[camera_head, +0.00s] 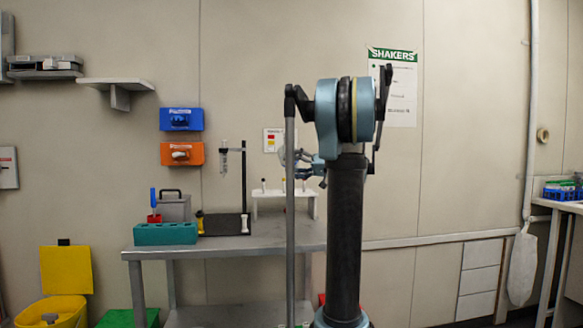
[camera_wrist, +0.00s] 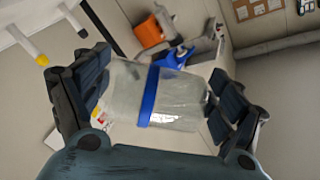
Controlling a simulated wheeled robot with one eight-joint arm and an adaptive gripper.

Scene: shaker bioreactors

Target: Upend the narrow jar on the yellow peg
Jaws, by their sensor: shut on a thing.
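A clear jar with a blue band (camera_wrist: 178,100) is held between the dark pads of my gripper (camera_wrist: 157,84), lying crosswise in the wrist view. My gripper is shut on it, one finger at each end of the jar as seen there. In the head view my gripper (camera_head: 312,166) is mostly hidden by my arm, above the table; the jar is hard to make out there. A white rod with a yellow tip, the yellow peg (camera_wrist: 41,59), shows at the wrist view's upper left, apart from the jar. The white rack (camera_head: 271,193) stands on the table, partly hidden.
The grey table (camera_head: 262,236) also carries a teal block (camera_head: 165,234), a grey box (camera_head: 174,207) and a dark stand (camera_head: 244,185). Blue (camera_head: 181,119) and orange (camera_head: 181,154) bins hang on the wall. A yellow bin (camera_head: 52,310) stands at left.

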